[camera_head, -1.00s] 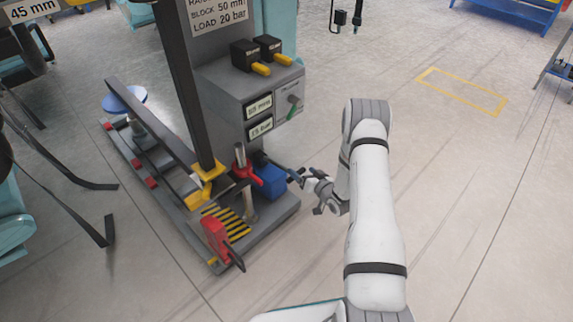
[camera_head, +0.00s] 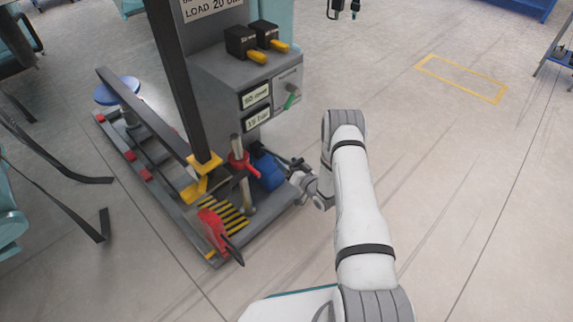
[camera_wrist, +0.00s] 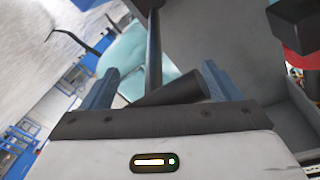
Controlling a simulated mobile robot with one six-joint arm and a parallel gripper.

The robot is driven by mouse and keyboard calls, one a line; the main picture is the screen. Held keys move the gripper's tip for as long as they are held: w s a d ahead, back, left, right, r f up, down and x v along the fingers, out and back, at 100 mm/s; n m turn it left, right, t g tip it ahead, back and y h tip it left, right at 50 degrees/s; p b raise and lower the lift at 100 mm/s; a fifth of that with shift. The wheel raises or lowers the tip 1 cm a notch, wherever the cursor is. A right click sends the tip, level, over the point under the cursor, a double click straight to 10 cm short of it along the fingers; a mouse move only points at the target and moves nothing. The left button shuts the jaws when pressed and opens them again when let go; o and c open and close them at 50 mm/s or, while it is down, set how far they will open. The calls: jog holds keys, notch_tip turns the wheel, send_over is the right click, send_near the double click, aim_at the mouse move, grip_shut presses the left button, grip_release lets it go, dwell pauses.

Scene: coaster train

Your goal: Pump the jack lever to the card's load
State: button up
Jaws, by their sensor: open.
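The jack stand (camera_head: 215,75) is a grey unit with a card (camera_head: 212,8) at its top; the card's lower line reads about LOAD 20 bar. Its upper display (camera_head: 256,95) seems to read 50 mm, the lower one (camera_head: 257,118) about 15 bar. A blue block (camera_head: 268,171) sits at its foot, with a dark lever (camera_head: 277,158) beside it. My gripper (camera_head: 298,172) is at the lever's outer end. In the wrist view my open gripper (camera_wrist: 157,80) has a dark bar (camera_wrist: 172,92) between its fingers; whether they touch it I cannot tell.

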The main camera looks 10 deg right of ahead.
jog(key=shift+w+a, duration=0.15)
jog(key=shift+w, duration=0.15)
